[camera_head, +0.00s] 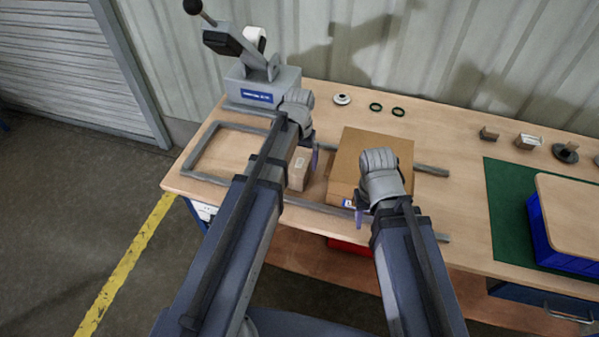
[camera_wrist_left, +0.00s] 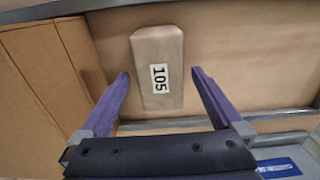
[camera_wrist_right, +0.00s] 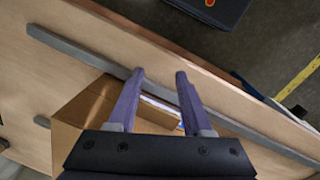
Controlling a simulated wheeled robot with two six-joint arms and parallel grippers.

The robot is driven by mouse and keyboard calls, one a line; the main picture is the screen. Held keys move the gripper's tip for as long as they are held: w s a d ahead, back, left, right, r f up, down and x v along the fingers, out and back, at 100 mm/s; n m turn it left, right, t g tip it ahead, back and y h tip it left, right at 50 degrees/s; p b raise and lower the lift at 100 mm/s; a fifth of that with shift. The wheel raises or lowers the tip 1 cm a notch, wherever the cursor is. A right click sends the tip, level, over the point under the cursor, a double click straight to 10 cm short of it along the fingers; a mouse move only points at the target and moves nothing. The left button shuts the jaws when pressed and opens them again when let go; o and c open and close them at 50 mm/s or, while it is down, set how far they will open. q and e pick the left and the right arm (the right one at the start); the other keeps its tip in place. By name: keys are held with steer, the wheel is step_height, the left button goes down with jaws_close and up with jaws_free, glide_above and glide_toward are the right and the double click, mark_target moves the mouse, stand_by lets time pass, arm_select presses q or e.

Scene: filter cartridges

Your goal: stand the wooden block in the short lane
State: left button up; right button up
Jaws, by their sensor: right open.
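The wooden block (camera_head: 299,172) sits on the table just left of a cardboard box, partly hidden by my left arm in the head view. In the left wrist view the block (camera_wrist_left: 157,45) shows a white label reading 105 on its upper face. My left gripper (camera_wrist_left: 163,78) is open above it, with a finger towards either side and visible gaps. Grey rails (camera_head: 230,126) border the lane area on the table, closed off by a rail at the left. My right gripper (camera_wrist_right: 160,75) is open and empty, over the front edge of the cardboard box.
The cardboard box (camera_head: 353,150) stands between the front and back rails. A grey lever machine (camera_head: 262,85) stands at the back left. Two dark green rings (camera_head: 376,107) and a small round part (camera_head: 342,99) lie behind. A blue bin (camera_head: 545,245) on a green mat (camera_head: 500,190) is at right.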

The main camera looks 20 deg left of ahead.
arm_select(q)
jaws_close()
stand_by(0.7)
